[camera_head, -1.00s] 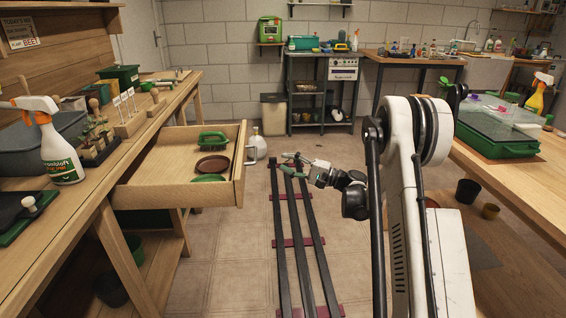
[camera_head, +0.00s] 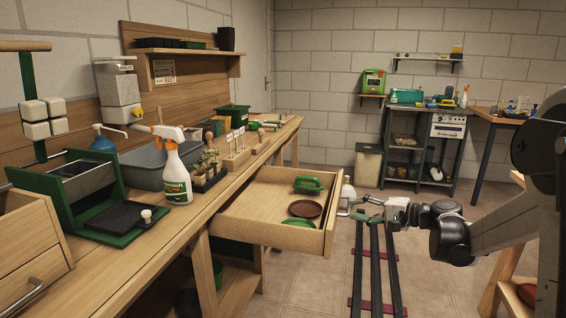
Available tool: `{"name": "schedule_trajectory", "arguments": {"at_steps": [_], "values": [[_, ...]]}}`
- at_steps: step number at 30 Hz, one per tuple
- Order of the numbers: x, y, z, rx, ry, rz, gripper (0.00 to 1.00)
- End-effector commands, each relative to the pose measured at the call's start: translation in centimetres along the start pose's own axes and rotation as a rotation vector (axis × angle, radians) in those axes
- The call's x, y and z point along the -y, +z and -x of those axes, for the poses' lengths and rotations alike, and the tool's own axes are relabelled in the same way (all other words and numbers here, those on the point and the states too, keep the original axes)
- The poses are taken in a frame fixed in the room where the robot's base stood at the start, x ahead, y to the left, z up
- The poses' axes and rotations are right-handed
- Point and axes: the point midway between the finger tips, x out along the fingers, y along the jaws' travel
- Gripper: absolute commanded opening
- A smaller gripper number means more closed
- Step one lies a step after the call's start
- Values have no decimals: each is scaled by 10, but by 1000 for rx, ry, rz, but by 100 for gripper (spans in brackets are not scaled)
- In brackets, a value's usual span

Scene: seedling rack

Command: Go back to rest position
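My gripper (camera_head: 362,208) is at the end of my arm, which reaches in from the right edge in the head view. It points left and hangs above the dark floor rails, just right of the open drawer's front corner. It is small here, and I cannot tell how far its fingers are apart. I see no object clearly held in it. The open wooden drawer (camera_head: 245,222) sticks out from the left bench.
The left bench (camera_head: 130,270) holds a spray bottle (camera_head: 176,180), a grey bin (camera_head: 143,168) and a green-framed press (camera_head: 90,195). A white jug (camera_head: 347,192) shows behind my gripper. Dark rails (camera_head: 380,270) run along the floor. Floor left of the rails is clear.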

Motion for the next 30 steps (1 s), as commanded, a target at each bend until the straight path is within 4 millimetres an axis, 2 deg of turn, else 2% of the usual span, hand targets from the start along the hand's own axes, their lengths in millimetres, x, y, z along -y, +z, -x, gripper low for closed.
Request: {"name": "schedule_trajectory", "arguments": {"at_steps": [1, 6, 15, 22, 30], "values": [[8, 14, 0, 3, 34, 16, 28], [23, 53, 7, 2, 161, 77, 28], [36, 126, 33, -2, 374, 204, 28], [35, 180, 63, -6, 529, 317, 28], [23, 237, 107, -14, 700, 468, 28]]}}
